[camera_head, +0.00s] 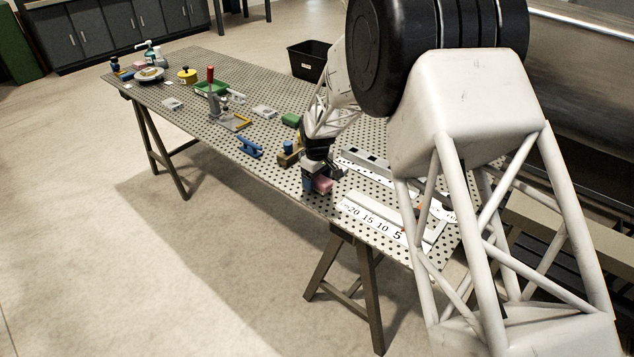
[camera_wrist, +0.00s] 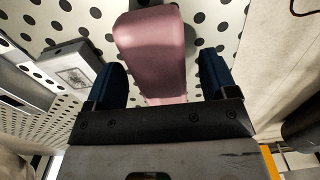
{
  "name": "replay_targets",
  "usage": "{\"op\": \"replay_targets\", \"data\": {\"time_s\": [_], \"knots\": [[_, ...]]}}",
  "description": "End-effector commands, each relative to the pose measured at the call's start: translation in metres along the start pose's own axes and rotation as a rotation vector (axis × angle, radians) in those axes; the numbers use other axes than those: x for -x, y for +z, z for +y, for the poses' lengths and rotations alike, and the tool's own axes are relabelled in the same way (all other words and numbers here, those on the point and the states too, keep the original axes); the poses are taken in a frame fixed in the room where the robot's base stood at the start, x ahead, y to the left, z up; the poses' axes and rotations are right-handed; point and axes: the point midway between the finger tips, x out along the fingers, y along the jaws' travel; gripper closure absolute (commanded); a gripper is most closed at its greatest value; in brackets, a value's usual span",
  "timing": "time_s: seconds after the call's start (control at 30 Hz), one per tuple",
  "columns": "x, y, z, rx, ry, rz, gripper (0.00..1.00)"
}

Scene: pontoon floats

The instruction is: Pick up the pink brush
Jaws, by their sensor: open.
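The pink brush (camera_wrist: 152,50) lies on the perforated table, between the two blue fingers of my gripper (camera_wrist: 168,82) in the wrist view. Gaps show on both sides of it, so the fingers do not touch it there. In the head view, the pink brush (camera_head: 323,185) shows at the near edge of the table, right by my gripper (camera_head: 312,180). My gripper is open and low over the table. Part of the brush is hidden by the gripper body in the wrist view.
A blue clamp-like object (camera_head: 249,147) and a tan block (camera_head: 289,158) lie left of my gripper. A numbered white plate (camera_head: 372,219) lies to its right. A grey box-like part (camera_wrist: 72,70) is left of the fingers. The table's near edge is close.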

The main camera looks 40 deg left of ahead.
Motion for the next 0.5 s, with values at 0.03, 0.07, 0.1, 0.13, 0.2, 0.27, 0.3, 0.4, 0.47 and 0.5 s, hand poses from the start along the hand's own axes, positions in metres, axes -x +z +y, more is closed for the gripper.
{"op": "replay_targets", "data": {"time_s": [0.03, 0.07, 0.1, 0.13, 0.2, 0.27, 0.3, 0.4, 0.47, 0.5], "knots": [[0.0001, 0.0000, 0.0000, 0.000, 0.000, 0.000, 0.21], [0.0001, 0.0000, 0.0000, 0.000, 0.000, 0.000, 0.21], [0.0001, 0.0000, 0.0000, 0.000, 0.000, 0.000, 0.21], [0.0001, 0.0000, 0.0000, 0.000, 0.000, 0.000, 0.21], [0.0002, 0.0000, 0.0000, 0.000, 0.000, 0.000, 0.27], [0.0002, 0.0000, 0.0000, 0.000, 0.000, 0.000, 0.37], [0.0002, 0.0000, 0.0000, 0.000, 0.000, 0.000, 0.43], [0.0002, 0.0000, 0.0000, 0.000, 0.000, 0.000, 0.58], [0.0002, 0.0000, 0.0000, 0.000, 0.000, 0.000, 0.67], [0.0002, 0.0000, 0.0000, 0.000, 0.000, 0.000, 0.73]]}}
